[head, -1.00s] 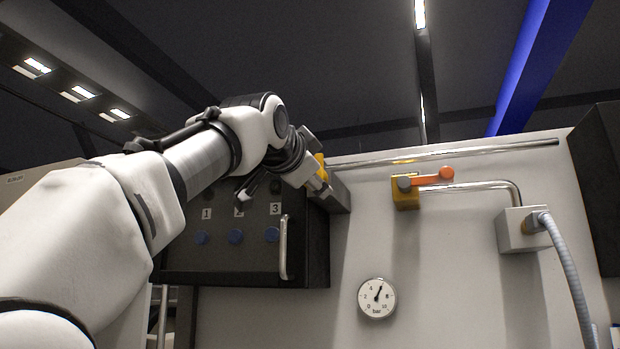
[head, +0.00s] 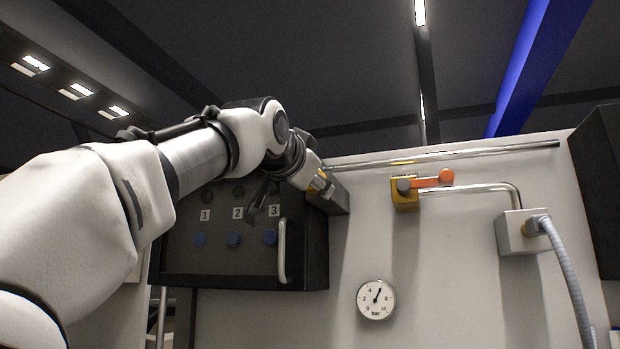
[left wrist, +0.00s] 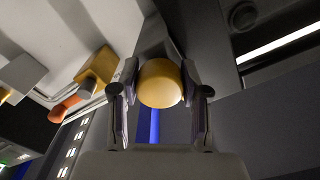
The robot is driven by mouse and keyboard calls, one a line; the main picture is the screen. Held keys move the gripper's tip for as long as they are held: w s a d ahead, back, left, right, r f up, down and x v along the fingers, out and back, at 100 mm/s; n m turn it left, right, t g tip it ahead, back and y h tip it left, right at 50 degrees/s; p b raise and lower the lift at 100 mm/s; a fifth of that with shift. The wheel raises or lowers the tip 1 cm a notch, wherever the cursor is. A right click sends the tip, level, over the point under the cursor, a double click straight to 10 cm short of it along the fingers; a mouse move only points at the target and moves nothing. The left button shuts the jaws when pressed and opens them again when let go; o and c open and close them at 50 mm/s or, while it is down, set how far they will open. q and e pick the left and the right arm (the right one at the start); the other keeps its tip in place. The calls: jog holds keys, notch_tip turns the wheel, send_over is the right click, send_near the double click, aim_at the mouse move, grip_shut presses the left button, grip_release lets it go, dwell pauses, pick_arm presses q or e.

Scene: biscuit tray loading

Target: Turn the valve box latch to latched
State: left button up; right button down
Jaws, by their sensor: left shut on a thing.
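The black valve box (head: 215,265) hangs on the pale wall, with several blue knobs, number labels and a vertical metal handle. My left gripper (head: 322,185) is at the box's upper right corner. It is shut on a yellow latch knob (head: 315,187), which is mostly hidden by the fingers in the head view. In the left wrist view the rounded yellow latch knob (left wrist: 160,84) sits between the two fingers of the left gripper (left wrist: 160,95). The latch's markings and exact angle cannot be made out. My right gripper is not in view.
A yellow valve block (head: 405,195) with an orange lever (head: 434,179) sits on the pipe to the right. A pressure gauge (head: 376,299) is below it. A grey junction box (head: 519,232) with a hose is further right. The wall between is clear.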

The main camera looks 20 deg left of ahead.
pick_arm(q)
jog(key=shift+s+r+n, duration=0.1)
jog(key=shift+r+n, duration=0.25)
jog(key=shift+n, duration=0.05)
dwell(0.9)
jog(key=o, duration=1.1)
jog(key=shift+o, duration=0.2)
jog(key=shift+d+f, duration=0.1)
jog(key=shift+f, duration=0.15)
